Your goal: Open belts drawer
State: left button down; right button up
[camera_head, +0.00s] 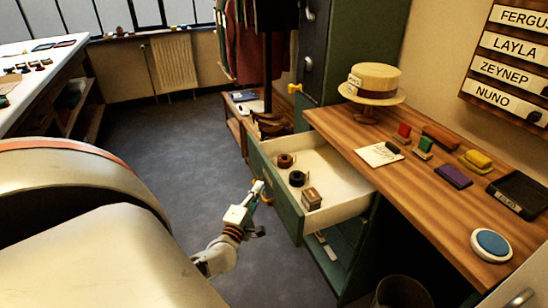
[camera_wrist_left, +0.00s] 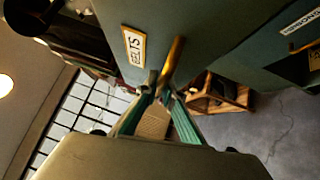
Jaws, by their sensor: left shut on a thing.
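The belts drawer (camera_head: 338,172) is pulled out of the green cabinet under the wooden table. Its pale inside holds several rolled belts (camera_head: 297,178) and a small box (camera_head: 311,198). In the left wrist view, its green front (camera_wrist_left: 210,30) carries a label (camera_wrist_left: 134,45) reading BELTS. A brass handle (camera_wrist_left: 174,60) is on that front. My left gripper (camera_head: 259,188) is at the handle, and in the left wrist view its fingertips (camera_wrist_left: 164,90) are closed around the handle's end. My right gripper is not in view.
The wooden tabletop (camera_head: 400,165) holds a straw hat (camera_head: 375,80), colored stamps and a black tray (camera_head: 522,193). A bin (camera_head: 400,292) stands below at the front. A low wooden shelf (camera_head: 240,115) stands beyond the drawer. The grey floor (camera_head: 170,140) left of the drawer is clear.

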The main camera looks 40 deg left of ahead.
pick_arm(q)
jog(key=s, duration=0.2)
jog(key=s+a, duration=0.1)
jog(key=shift+s+a, duration=0.2)
jog(key=shift+s, duration=0.2)
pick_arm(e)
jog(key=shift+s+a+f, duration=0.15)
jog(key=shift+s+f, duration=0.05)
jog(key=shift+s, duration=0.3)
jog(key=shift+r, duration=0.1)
pick_arm(q)
jog(key=c, duration=2.4)
grip_release()
jog(key=shift+c, duration=0.2)
jog(key=v, duration=1.2)
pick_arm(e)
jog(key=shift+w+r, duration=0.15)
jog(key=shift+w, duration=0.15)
pick_arm(q)
jog(key=shift+f, duration=0.1)
